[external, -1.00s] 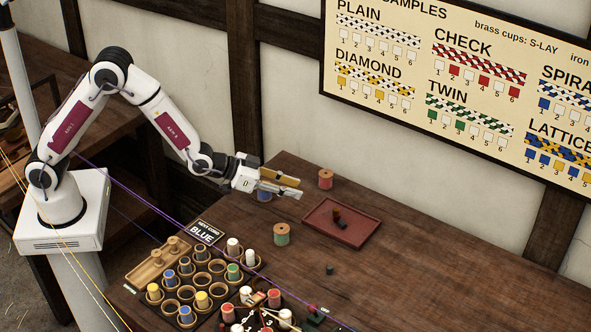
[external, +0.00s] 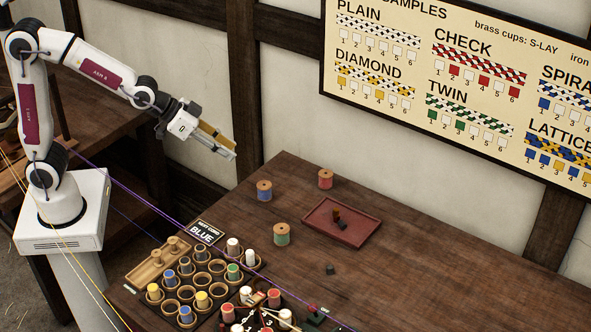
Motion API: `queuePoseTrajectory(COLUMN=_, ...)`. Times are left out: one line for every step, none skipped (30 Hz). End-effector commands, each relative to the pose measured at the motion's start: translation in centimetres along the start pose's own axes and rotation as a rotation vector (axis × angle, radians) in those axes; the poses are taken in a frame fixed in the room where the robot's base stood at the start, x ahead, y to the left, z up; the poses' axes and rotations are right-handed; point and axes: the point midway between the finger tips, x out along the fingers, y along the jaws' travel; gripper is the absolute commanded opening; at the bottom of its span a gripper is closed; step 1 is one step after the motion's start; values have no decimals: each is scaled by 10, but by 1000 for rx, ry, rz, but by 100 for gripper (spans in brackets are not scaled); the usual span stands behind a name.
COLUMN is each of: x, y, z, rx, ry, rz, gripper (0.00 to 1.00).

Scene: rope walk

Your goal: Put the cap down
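My gripper (external: 233,154) is raised at the left, well above the table's left end and apart from everything on it. Its two long fingers, one tan and one grey, lie close together in this view. I cannot tell how wide they are apart, and I see nothing between them. A small dark cap-like piece (external: 330,270) stands on the bare table in front of the red tray (external: 362,238). More small dark pieces (external: 338,221), one with a brownish top, are in the tray. They are too small to tell which is the cap.
Blue (external: 264,191), red (external: 325,179) and green (external: 281,234) spools stand on the table around the tray's left side. The table's right side is clear.

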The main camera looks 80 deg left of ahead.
Motion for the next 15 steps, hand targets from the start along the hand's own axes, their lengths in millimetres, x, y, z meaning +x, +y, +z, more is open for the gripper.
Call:
queuePoseTrajectory(x=-13, y=-1, z=3, rx=0, ry=-8, rz=0, gripper=29)
queuePoseTrajectory(x=-20, y=-2, z=6, rx=0, ry=-16, rz=0, gripper=29)
queuePoseTrajectory(x=-29, y=-3, z=10, rx=0, ry=-27, rz=-1, gripper=29)
queuePoseTrajectory(x=-35, y=-3, z=13, rx=1, ry=-36, rz=-1, gripper=29)
queuePoseTrajectory(x=-42, y=-4, z=16, rx=1, ry=-44, rz=-2, gripper=29)
queuePoseTrajectory(x=-50, y=-5, z=20, rx=2, ry=-54, rz=-2, gripper=29)
queuePoseTrajectory(x=-57, y=-6, z=24, rx=2, ry=-63, rz=-3, gripper=29)
queuePoseTrajectory(x=-63, y=-6, z=28, rx=3, ry=-72, rz=-4, gripper=29)
queuePoseTrajectory(x=-72, y=-7, z=33, rx=3, ry=-82, rz=-5, gripper=29)
queuePoseTrajectory(x=-78, y=-8, z=37, rx=3, ry=-90, rz=-6, gripper=29)
queuePoseTrajectory(x=-84, y=-9, z=41, rx=3, ry=-99, rz=-7, gripper=29)
queuePoseTrajectory(x=-93, y=-10, z=46, rx=3, ry=-110, rz=-9, gripper=29)
queuePoseTrajectory(x=-99, y=-11, z=51, rx=2, ry=-118, rz=-10, gripper=29)
queuePoseTrajectory(x=-105, y=-11, z=55, rx=2, ry=-127, rz=-11, gripper=29)
queuePoseTrajectory(x=-113, y=-12, z=61, rx=2, ry=-137, rz=-13, gripper=29)
